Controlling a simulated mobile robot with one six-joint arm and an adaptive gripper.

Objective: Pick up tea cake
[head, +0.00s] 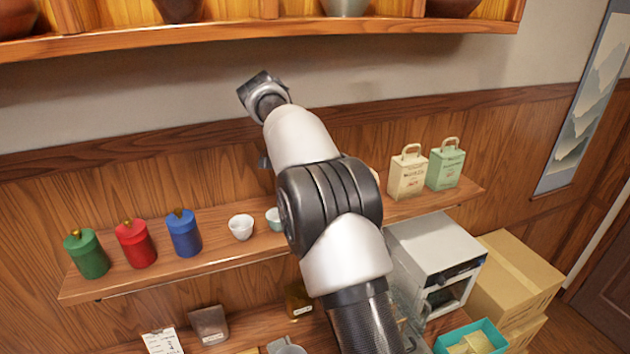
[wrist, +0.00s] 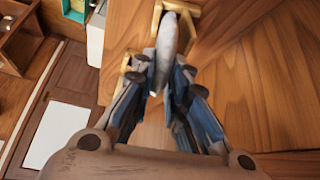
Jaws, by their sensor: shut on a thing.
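My gripper (wrist: 164,80) shows in the wrist view, with its blue-grey fingers closed on both sides of a pale grey-white tea cake (wrist: 166,42). The cake is seen almost edge-on and reaches beyond the fingertips. A golden-brown wooden piece (wrist: 181,6), perhaps part of a stand, is at the cake's far end. I cannot tell whether the cake touches it.
The wooden shelf (head: 200,269) carries green (head: 87,254), red (head: 135,244) and blue (head: 184,234) canisters, a white cup (head: 241,227), and cream (head: 408,173) and green (head: 445,166) bags. An upper shelf (head: 200,41) hangs above. A white appliance (head: 425,243) and cardboard boxes (head: 512,279) stand lower right.

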